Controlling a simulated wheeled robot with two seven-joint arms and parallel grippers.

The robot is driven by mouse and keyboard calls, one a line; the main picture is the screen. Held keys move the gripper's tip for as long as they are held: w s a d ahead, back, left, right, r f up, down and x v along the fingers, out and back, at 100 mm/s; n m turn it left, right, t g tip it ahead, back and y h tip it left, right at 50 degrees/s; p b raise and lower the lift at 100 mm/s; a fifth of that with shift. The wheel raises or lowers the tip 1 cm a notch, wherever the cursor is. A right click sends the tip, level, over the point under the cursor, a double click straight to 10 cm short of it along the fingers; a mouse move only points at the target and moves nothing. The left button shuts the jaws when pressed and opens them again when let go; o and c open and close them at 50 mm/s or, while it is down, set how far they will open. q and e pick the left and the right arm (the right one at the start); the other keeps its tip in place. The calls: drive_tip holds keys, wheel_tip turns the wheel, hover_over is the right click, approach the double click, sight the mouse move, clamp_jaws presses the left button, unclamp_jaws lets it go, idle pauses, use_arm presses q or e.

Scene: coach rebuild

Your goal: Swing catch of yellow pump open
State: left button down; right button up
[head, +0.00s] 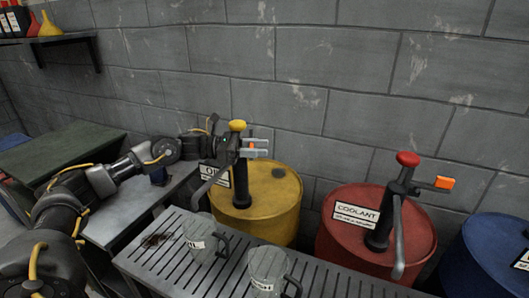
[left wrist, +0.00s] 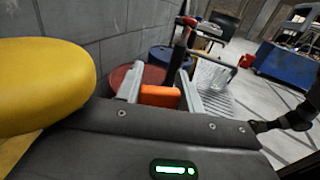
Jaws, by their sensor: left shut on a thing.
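The yellow pump (head: 240,182) stands on the yellow drum (head: 272,205), with a yellow knob (head: 237,125) on top. The knob looms large at the left of the left wrist view (left wrist: 42,85). The pump's orange catch (left wrist: 160,96) sits between the pale fingers of my left gripper (left wrist: 160,92). In the head view, my left gripper (head: 256,147) reaches in from the left at the pump head, just below the knob, and is shut on the catch. Only a small bit of orange shows between the fingers there. My right gripper is not in view.
A red drum (head: 345,245) with a red-knobbed pump (head: 380,220) and orange catch (head: 444,183) stands to the right, then a blue drum (head: 485,260). Two mugs, one left (head: 200,243) and one right (head: 267,268), stand on the slatted bench (head: 165,268) in front. A block wall (head: 330,60) is close behind.

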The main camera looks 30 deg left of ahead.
use_arm(q)
drive_tip(key=shift+s+a+f, duration=0.15)
drive_tip(key=shift+s+f, duration=0.05)
drive_tip(key=shift+f, duration=0.35)
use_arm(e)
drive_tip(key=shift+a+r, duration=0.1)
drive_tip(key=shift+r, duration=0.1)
use_arm(q)
drive_tip(key=c, duration=1.1)
unclamp_jaws()
drive_tip(key=shift+o, duration=0.9)
drive_tip(key=shift+a, duration=0.1)
drive_tip(key=shift+w+r, duration=0.1)
drive_tip(key=shift+r, duration=0.05)
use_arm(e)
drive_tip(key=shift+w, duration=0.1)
use_arm(q)
drive_tip(key=shift+a, duration=0.2)
drive_tip(key=b+v, duration=0.2)
drive_tip(key=v, duration=0.8)
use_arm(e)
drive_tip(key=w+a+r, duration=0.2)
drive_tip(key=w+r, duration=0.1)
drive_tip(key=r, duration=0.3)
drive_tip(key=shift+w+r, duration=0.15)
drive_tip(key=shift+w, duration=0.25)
use_arm(q)
drive_tip(key=shift+a, duration=0.1)
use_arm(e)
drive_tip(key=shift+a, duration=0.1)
